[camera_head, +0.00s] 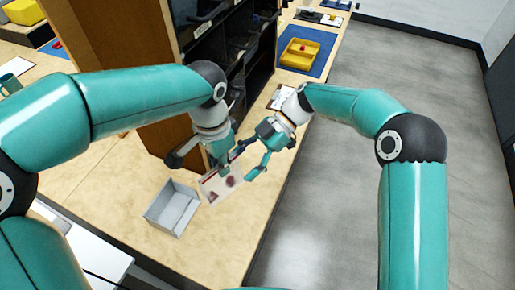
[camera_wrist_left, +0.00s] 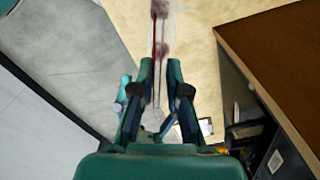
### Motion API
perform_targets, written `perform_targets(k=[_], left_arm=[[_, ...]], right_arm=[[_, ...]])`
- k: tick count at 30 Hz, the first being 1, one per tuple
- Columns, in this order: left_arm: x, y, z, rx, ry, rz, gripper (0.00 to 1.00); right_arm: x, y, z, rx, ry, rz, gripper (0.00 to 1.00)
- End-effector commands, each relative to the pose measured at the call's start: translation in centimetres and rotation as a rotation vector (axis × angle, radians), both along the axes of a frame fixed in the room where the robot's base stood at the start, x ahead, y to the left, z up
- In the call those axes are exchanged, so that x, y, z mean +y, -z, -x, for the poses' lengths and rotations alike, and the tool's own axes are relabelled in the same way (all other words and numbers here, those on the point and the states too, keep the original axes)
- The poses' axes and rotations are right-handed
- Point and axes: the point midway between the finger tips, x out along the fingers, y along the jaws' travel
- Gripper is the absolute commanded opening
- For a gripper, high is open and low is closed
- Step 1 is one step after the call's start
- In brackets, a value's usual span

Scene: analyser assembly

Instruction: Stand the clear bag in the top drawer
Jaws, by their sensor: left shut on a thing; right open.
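The clear bag (camera_head: 214,190), with a red edge and dark red patches inside, hangs between my arms above the wooden table. My left gripper (camera_head: 223,172) is shut on its upper part. In the left wrist view the bag (camera_wrist_left: 161,30) is seen nearly edge-on, between the fingertips (camera_wrist_left: 160,68) and beyond. My right gripper (camera_head: 247,163) is open just right of the bag; I cannot tell whether it touches it. A light grey open-topped box (camera_head: 168,222), perhaps the drawer, sits on the table left of the bag and looks empty.
A dark cabinet with a brown side panel (camera_head: 120,75) stands behind my left gripper. A yellow tray (camera_head: 300,54) lies on a blue mat (camera_head: 322,63) farther back. The table's right edge is close to my right gripper. The table front is clear.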

Motion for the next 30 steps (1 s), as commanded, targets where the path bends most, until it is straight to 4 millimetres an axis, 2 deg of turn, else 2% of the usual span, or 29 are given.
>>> perform_targets(k=[3, 9, 20, 23, 30], left_arm=[[0.0, 0.0, 0.0, 0.000, 0.000, 0.000, 0.00], [0.0, 0.0, 0.0, 0.000, 0.000, 0.000, 0.00], [0.0, 0.0, 0.0, 0.000, 0.000, 0.000, 0.00], [0.0, 0.0, 0.0, 0.000, 0.000, 0.000, 0.00], [0.0, 0.0, 0.0, -0.001, -0.001, 0.000, 0.00]], right_arm=[[1.4, 1.1, 1.0, 0.001, -0.002, 0.001, 0.66], [2.7, 2.3, 1.8, 0.001, 0.000, 0.001, 0.66], [3.0, 2.5, 2.0, 0.001, 0.001, 0.000, 0.66], [3.0, 2.5, 2.0, 0.001, 0.001, 0.000, 0.53], [3.0, 2.5, 2.0, 0.001, 0.001, 0.000, 0.13]])
